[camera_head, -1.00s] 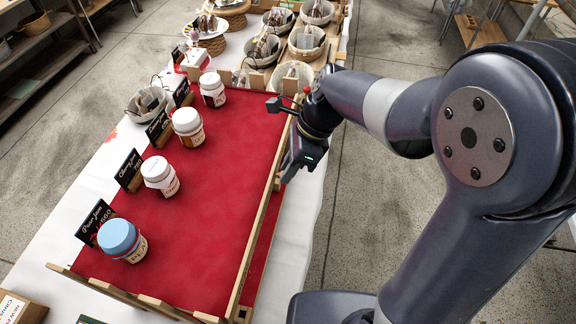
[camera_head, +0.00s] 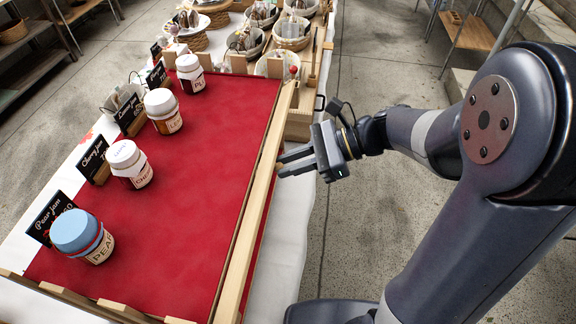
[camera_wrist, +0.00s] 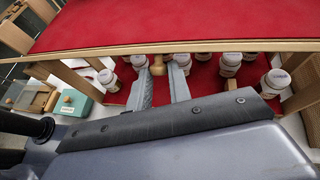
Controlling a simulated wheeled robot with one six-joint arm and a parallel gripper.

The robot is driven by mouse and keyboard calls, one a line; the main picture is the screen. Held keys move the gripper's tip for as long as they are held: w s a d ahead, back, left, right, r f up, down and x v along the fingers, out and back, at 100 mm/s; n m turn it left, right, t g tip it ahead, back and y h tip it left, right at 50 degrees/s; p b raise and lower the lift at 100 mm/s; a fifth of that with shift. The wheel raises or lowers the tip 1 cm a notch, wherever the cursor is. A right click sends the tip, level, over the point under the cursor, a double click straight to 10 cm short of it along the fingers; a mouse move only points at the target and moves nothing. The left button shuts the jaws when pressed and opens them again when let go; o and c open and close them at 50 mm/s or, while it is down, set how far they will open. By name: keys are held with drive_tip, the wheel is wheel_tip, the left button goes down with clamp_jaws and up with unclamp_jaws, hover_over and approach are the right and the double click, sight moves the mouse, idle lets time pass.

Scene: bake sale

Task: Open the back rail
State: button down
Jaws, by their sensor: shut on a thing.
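The back rail (camera_head: 245,245) is a long pale wooden strip along the right edge of the red-covered display board (camera_head: 200,190). In the wrist view the rail (camera_wrist: 215,47) crosses the picture, with a round wooden knob (camera_wrist: 158,66) below it. My gripper (camera_head: 282,163) comes in from the right, fingers level and pointing left at the rail. In the wrist view its two fingers stand on either side of the knob, closed on it. The contact is small and hard to see in the head view.
Several lidded jars stand on the board, including a blue-lidded pear jam jar (camera_head: 82,236), with black signs beside them. More jars (camera_wrist: 230,62) show below the rail in the wrist view. Baskets (camera_head: 292,32) stand at the far end. Bare floor (camera_head: 400,230) lies to the right.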

drive_tip(key=shift+d+f+y+b, duration=0.1)
drive_tip(key=shift+f+y+b, duration=0.65)
drive_tip(key=shift+y, duration=0.25)
drive_tip(key=shift+r, duration=0.1)
drive_tip(key=c, duration=1.3)
unclamp_jaws()
drive_tip(key=v, duration=1)
drive_tip(key=shift+d+r+b, duration=0.1)
drive_tip(key=shift+d+b, duration=0.2)
drive_tip(key=shift+d, duration=0.1)
